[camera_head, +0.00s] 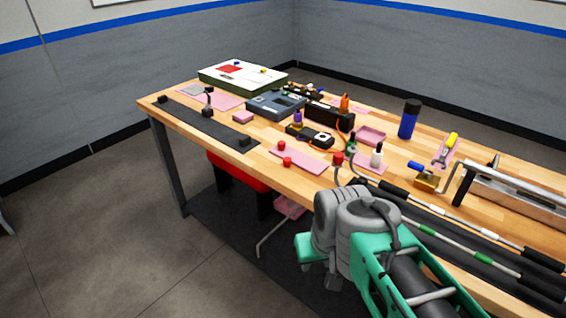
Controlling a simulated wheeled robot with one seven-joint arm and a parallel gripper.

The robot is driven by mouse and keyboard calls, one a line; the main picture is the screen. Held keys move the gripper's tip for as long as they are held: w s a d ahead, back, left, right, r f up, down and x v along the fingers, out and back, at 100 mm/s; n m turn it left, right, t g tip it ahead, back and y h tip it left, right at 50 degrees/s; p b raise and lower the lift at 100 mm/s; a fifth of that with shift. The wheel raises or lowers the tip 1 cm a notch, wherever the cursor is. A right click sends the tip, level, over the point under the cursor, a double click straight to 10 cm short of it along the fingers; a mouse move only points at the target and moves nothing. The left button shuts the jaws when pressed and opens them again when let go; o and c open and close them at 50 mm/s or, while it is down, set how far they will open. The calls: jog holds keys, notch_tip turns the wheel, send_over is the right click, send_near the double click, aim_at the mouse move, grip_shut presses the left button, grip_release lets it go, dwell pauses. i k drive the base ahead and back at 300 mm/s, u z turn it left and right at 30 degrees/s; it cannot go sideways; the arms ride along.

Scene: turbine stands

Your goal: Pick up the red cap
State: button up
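Small red caps stand at the front edge of the wooden table: one red cap (280,145) is by the left end of a pink mat (304,162), and another red cap (287,161) is on or beside the mat's front edge. A third small red piece (338,158) is farther right, just behind my arm; I cannot tell if it is a loose cap or tops something. My grey and teal arm is in the lower right, in front of the table and apart from the two left caps. Its fingertips cannot be made out.
The wooden table (262,135) holds a dark blue bottle (407,122), a small white bottle (377,156), an orange-topped bottle (345,104), a black tray and long rods (450,240) at right. A red bin (238,172) is under the table. Floor at left is clear.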

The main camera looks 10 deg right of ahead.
aim_at(281, 144)
jog(key=u, duration=0.75)
jog(key=i, duration=0.5)
jog(key=u, duration=0.7)
jog(key=i, duration=0.45)
jog(key=u, duration=0.15)
